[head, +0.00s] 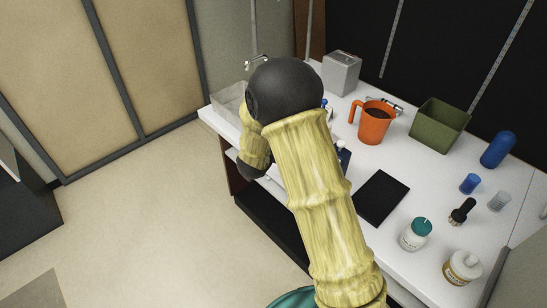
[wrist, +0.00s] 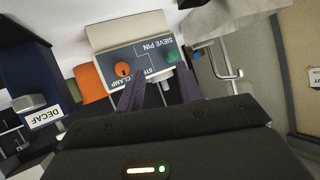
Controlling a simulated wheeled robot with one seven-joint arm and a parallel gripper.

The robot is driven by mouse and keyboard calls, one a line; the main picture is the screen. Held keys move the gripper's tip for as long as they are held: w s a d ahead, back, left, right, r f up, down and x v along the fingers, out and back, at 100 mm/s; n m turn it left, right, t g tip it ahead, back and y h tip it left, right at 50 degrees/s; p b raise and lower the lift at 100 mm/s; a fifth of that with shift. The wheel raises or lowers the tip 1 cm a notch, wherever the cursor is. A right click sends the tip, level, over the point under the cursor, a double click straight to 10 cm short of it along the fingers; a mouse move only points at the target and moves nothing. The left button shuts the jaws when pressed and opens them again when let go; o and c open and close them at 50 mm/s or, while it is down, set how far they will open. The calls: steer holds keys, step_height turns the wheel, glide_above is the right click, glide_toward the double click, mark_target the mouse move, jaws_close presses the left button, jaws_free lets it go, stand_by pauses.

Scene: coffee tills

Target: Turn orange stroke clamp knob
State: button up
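In the wrist view, which looks upside down, a pale box with a blue-grey face (wrist: 146,58) carries the labels "SIEVE PIN" and "STROKE CLAMP", the latter partly covered. The orange knob (wrist: 123,69) is on this face beside the "CLAMP" lettering; a green knob (wrist: 172,56) is by "SIEVE PIN". My gripper (wrist: 160,88) is open, its two dark fingers apart and pointing toward the face. Contact cannot be told. In the head view my arm hides my gripper and the knobs.
The white counter (head: 397,165) holds an orange jug (head: 374,124), a green bin (head: 439,121), a black mat (head: 382,197) and several small containers. A metal pipe (wrist: 213,62) stands beside the labelled box. A "DECAF" label (wrist: 45,117) shows left.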

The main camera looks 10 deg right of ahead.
steer(key=s+f+m+h, duration=0.1)
steer(key=h, duration=0.2)
steer(key=s+f+m+h, duration=0.1)
steer(key=h, duration=0.2)
steer(key=s+f+m+g+h+p, duration=0.1)
steer(key=m+h, duration=0.1)
steer(key=h, duration=0.1)
steer(key=shift+s+a+f+h, duration=0.3)
steer(key=shift+s+a+f, duration=0.05)
steer(key=shift+d, duration=0.1)
